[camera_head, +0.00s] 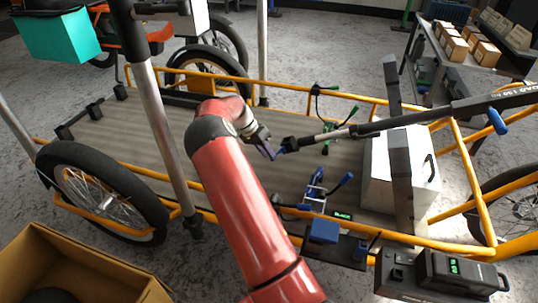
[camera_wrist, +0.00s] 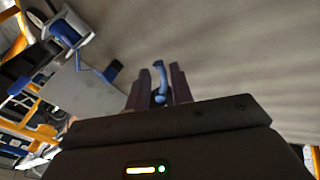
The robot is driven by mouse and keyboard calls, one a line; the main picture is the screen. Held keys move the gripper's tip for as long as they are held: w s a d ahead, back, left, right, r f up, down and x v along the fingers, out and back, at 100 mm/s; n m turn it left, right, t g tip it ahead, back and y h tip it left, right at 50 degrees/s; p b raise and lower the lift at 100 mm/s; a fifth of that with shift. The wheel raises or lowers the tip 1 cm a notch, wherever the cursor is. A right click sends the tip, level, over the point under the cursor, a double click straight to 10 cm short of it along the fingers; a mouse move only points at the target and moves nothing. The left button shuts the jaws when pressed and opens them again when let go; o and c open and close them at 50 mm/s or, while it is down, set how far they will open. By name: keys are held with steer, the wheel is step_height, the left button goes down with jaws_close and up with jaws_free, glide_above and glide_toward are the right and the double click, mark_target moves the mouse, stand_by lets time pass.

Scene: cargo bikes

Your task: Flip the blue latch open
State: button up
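My gripper (camera_head: 266,147) is over the deck of the cargo bike, at the left end of the dark strut (camera_head: 345,132). A small blue piece (camera_wrist: 158,82), which looks like a blue latch, stands between the two dark fingers (camera_wrist: 160,86) in the wrist view. The fingers are a small distance apart, one on each side of it. I cannot tell whether they press on it. In the head view, blue (camera_head: 279,152) shows at the fingertips beside the strut's black end. Another blue handle (camera_head: 498,122) hangs at the strut's right end.
The deck (camera_head: 150,130) below is mostly bare. A white box (camera_head: 400,170) stands to the right. Blue clamps (camera_head: 316,192) and a small display (camera_head: 342,216) sit at the near rail. A grey pole (camera_head: 165,130) rises left of my arm. Shelves with boxes (camera_head: 456,48) are at the back right.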

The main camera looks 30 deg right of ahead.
steer(key=v, duration=0.5)
steer(key=shift+w+a+r, duration=0.15)
steer(key=shift+a+r, duration=0.05)
steer(key=shift+r, duration=0.15)
